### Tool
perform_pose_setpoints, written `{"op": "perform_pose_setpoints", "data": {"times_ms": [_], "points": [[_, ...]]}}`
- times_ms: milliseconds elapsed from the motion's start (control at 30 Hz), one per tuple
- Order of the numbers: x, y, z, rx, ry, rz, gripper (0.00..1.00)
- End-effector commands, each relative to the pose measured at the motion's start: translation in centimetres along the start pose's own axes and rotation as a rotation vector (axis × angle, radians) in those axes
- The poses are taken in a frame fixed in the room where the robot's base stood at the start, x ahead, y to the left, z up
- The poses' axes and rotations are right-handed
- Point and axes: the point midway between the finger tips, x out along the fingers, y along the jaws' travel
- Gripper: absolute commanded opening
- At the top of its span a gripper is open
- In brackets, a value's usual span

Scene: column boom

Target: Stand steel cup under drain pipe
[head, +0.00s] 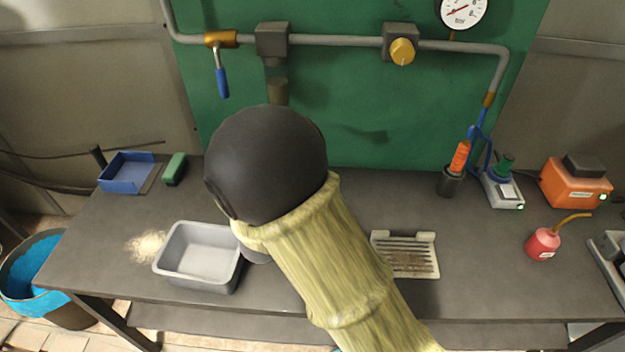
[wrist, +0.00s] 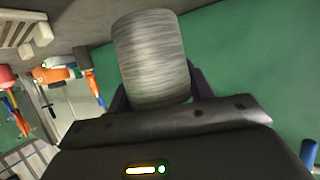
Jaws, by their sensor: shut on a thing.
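The steel cup (wrist: 150,50), a brushed grey cylinder, fills the upper middle of the wrist view. My gripper (wrist: 158,92) is shut on it, with a dark finger on each side. In the head view my dark wrist and ribbed yellow arm hide the cup and the gripper. A short dull brown pipe end (head: 277,92), which looks like the drain pipe, hangs below a grey block on the green panel. Its lower end meets my arm's outline, so I cannot tell how the cup stands to it.
A grey metal tray (head: 200,252) sits front left on the bench (head: 330,295). A slotted drip grate (head: 405,262) lies right of my arm. A blue-handled valve (head: 221,75), a blue bin (head: 127,172), a red oil can (head: 542,243) and an orange box (head: 572,188) are around.

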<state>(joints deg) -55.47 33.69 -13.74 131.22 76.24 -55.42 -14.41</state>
Motion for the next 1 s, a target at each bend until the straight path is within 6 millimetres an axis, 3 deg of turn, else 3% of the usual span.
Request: {"op": "perform_pose_setpoints", "data": {"times_ms": [200,600,733,1000], "points": [[4.5,-1.4,-2.0,0.004,0.002,0.011,0.28],[11.4,-4.7,-4.9,0.001,0.002,0.005,0.28],[12.0,-4.7,-2.2,-0.004,-0.001,0.004,0.28],[12.2,-4.7,-1.7,0.0,0.001,0.003,0.28]]}}
